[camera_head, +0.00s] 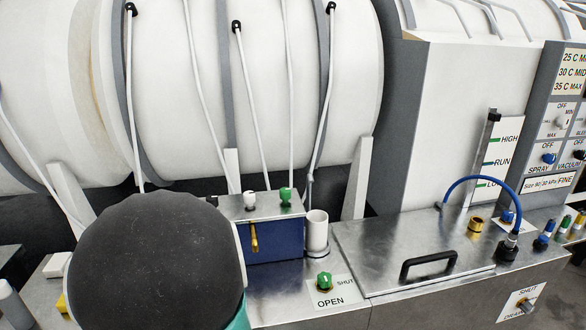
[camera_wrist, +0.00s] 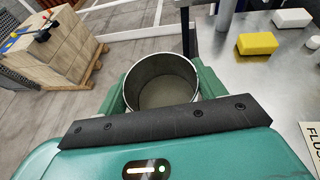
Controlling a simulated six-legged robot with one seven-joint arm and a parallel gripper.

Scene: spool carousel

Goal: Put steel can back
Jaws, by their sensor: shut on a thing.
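The steel can (camera_wrist: 161,68) shows in the wrist view as an open-topped round metal cylinder, seen from above into its inside. My gripper (camera_wrist: 160,88) is shut on it, with a green finger at each side. The can's lower part is hidden by the gripper. It is in front of the left edge of the steel bench, and I cannot tell its height over the floor or bench. In the head view my dark arm link covers the lower left, and the can is not visible there.
The bench (camera_wrist: 262,78) bears a yellow sponge (camera_wrist: 257,43) and a white block (camera_wrist: 291,18). A pallet of boxes (camera_wrist: 50,50) stands on the floor. In the head view are a white open tube (camera_head: 317,232), a blue box (camera_head: 272,240) and a handled lid (camera_head: 400,235).

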